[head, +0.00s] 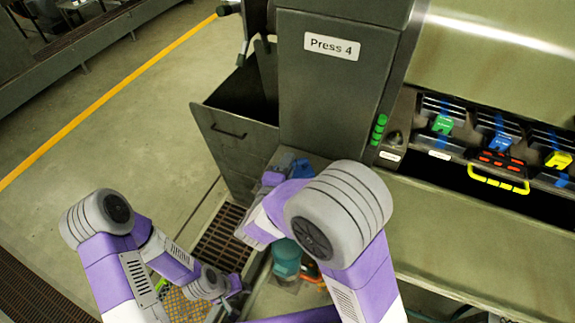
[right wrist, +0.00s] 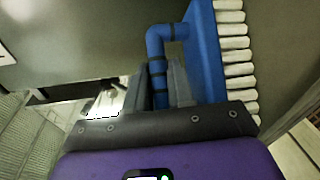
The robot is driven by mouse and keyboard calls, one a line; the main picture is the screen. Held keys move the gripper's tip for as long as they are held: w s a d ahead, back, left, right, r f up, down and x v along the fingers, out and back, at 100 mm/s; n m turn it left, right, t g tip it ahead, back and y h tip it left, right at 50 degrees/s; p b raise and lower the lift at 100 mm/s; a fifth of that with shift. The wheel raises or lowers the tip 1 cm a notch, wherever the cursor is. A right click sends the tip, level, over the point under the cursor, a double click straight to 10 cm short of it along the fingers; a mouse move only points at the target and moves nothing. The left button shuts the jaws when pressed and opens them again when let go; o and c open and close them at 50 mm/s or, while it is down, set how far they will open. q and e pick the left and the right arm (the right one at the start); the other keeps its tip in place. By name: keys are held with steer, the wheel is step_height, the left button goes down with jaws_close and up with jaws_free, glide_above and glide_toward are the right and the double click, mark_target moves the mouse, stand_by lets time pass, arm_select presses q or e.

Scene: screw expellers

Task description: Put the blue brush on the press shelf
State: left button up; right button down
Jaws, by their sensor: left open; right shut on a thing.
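The blue brush (right wrist: 205,50) has a blue pipe-like handle and a row of white bristles. It fills the upper right of the right wrist view. My right gripper (right wrist: 167,80) is shut on its handle, between grey fingers. In the head view my right arm reaches toward the foot of the Press 4 housing and hides most of the gripper and brush. My left gripper (head: 236,287) is low at the left, open and apart from the brush. A long metal ledge (head: 470,235) runs along the press front at the right; I cannot tell whether it is the press shelf.
The Press 4 housing (head: 335,90) stands behind my right arm, with an open dark bin (head: 235,130) at its left. Green, blue and yellow clamps and a red tray with a yellow handle (head: 497,181) sit at the right. A teal container (head: 287,257) stands below.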

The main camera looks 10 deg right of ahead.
steer(key=c, duration=1.4)
jaws_free()
steer(key=shift+f, duration=0.15)
steer(key=o, duration=0.4)
steer(key=v, duration=1.2)
steer(key=shift+r, duration=0.2)
